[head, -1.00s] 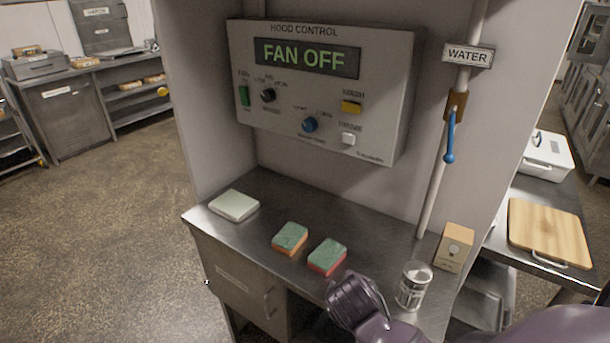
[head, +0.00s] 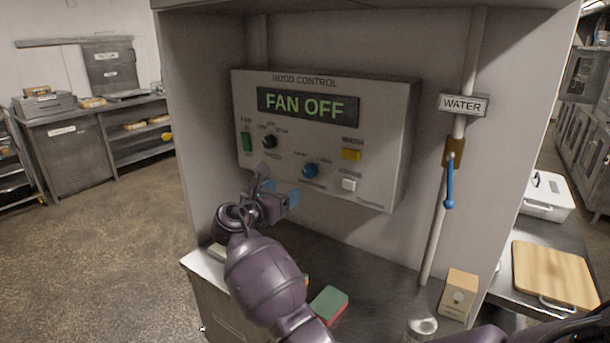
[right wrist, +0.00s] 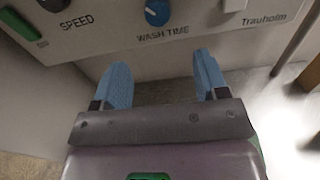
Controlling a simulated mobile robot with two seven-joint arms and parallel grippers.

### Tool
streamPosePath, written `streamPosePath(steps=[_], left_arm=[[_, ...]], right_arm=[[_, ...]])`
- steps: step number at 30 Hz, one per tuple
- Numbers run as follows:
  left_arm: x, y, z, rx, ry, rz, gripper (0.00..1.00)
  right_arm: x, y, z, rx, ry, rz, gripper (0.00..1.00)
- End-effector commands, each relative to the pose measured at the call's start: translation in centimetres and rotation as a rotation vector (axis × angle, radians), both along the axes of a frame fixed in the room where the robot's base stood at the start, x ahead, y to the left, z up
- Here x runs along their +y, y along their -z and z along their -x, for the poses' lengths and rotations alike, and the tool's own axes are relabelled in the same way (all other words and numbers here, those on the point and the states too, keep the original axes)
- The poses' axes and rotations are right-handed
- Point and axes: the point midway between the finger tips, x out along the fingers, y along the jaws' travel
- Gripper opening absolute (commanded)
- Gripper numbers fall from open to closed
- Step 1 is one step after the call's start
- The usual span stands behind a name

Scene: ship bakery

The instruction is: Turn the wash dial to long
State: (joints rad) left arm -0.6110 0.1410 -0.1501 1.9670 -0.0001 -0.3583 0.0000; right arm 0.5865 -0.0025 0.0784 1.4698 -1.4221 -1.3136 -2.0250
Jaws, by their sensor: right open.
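The wash dial (head: 310,171) is a round blue knob at the lower middle of the grey hood control panel (head: 225,100). The dial also shows in the right wrist view (right wrist: 157,12), above the WASH TIME lettering and cut by the top edge; a pale mark is on its face. Its exact setting is too small to read. My right gripper (head: 280,188) is open and empty, below and left of the dial in the head view. In the right wrist view its blue fingers (right wrist: 162,70) stand apart below the panel's lower edge, not touching the dial. My left gripper is not in view.
The panel display (head: 308,105) reads FAN OFF. A black speed knob (head: 269,142), green switch (head: 246,141), yellow button (head: 351,155) and white button (head: 349,185) surround the dial. A pipe with a blue-handled valve (head: 449,185) stands right. Sponges (head: 329,303) lie on the counter below.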

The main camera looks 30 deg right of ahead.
Motion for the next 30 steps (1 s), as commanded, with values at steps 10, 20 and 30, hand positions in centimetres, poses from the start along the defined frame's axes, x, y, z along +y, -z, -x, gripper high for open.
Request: streamPosePath(steps=[10, 20, 30], left_arm=[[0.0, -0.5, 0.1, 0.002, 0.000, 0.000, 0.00], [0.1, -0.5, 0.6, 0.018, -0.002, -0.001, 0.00], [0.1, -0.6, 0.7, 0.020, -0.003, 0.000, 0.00]], right_arm=[[-2.9, -0.6, -1.5, 0.022, 0.005, 0.026, 0.67], [-7.8, -0.6, -3.6, 0.020, 0.005, 0.022, 0.67], [-9.8, -0.5, -4.4, 0.019, 0.003, 0.021, 0.67]])
